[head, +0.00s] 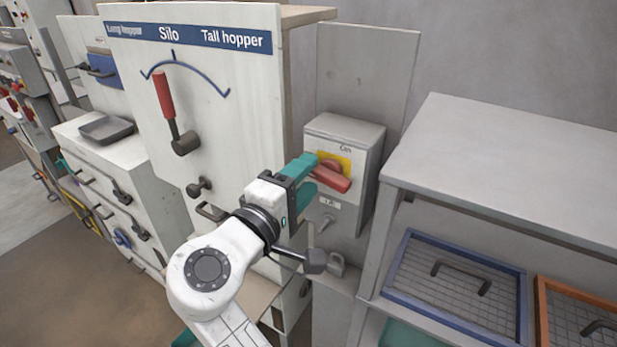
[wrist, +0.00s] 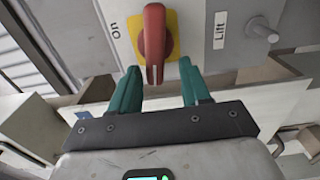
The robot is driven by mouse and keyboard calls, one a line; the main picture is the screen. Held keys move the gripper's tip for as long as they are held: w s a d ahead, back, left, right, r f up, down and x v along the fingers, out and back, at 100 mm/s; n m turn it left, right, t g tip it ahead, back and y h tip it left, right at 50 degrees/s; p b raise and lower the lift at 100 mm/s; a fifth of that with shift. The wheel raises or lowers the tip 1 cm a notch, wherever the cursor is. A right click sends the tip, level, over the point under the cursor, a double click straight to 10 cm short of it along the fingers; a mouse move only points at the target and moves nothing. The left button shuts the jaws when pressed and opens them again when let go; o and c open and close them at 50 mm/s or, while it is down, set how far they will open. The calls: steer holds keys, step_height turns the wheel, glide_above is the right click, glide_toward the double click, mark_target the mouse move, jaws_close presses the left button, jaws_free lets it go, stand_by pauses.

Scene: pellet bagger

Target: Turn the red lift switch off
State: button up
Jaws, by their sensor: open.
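The red lift switch (head: 333,178) is a rotary handle on a yellow plate, on the front of a grey box (head: 345,135). In the head view the handle lies roughly sideways, below the "On" mark. The wrist view shows the handle (wrist: 154,45) with its white-marked end toward my gripper, "On" to its left and a "Lift" label (wrist: 221,30) to its right. My gripper (head: 308,178) is open, its teal fingers just in front of the switch. In the wrist view the handle's marked end shows between the fingers, nearer the left one. I cannot tell whether they touch.
A tall cabinet (head: 230,100) with a red-handled Silo selector lever (head: 163,95) stands left of the box. A grey shelf unit (head: 500,165) with a blue-framed mesh tray (head: 455,322) is close on the right. A small knob (wrist: 262,30) sits beyond the "Lift" label.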

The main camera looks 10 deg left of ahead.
steer(key=b+v, duration=0.2)
steer(key=v, duration=0.7)
steer(key=shift+s, duration=0.25)
